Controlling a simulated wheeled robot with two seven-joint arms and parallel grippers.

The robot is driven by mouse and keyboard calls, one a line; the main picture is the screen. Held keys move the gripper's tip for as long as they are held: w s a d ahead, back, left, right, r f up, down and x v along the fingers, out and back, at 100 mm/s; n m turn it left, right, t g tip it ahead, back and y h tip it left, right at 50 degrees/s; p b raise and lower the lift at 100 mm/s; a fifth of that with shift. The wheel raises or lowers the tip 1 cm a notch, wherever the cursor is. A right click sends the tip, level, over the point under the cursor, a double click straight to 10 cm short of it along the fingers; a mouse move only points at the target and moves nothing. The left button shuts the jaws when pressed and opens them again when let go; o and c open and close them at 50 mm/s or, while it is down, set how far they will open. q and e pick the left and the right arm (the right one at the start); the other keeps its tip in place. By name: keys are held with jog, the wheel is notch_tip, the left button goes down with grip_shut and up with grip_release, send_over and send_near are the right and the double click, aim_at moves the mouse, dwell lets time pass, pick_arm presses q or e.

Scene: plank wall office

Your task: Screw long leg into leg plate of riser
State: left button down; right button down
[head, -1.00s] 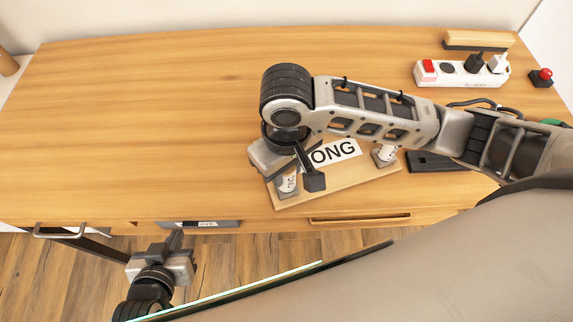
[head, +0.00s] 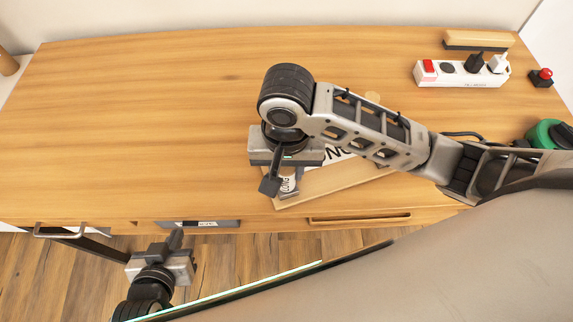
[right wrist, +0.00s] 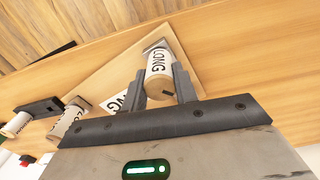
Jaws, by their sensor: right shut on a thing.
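The riser is a pale wooden board (head: 335,183) with a white label, lying flat near the table's front edge. My right gripper (right wrist: 160,85) is shut on a white long leg (right wrist: 159,62) marked LONG. The leg stands over a grey leg plate at the board's corner; the leg hides how deep it sits. The held leg also shows in the head view (head: 288,185), partly covered by my gripper. A second white leg (right wrist: 66,122) stands by another plate on the board. My left gripper (head: 175,243) hangs below the table's front edge, away from the riser; its jaw gap is unclear.
A white power strip (head: 462,73), a wooden block with a dark base (head: 478,40) and a red button (head: 541,77) are at the back right. A green round thing (head: 545,133) is at the right. In the wrist view, another leg (right wrist: 16,124) is by a dark holder (right wrist: 38,108). The table's left is clear.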

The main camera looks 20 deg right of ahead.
jog(key=m, duration=0.3)
jog(key=shift+m, duration=1)
jog(key=m, duration=0.3)
jog(key=shift+m, duration=1)
jog(key=m, duration=0.5)
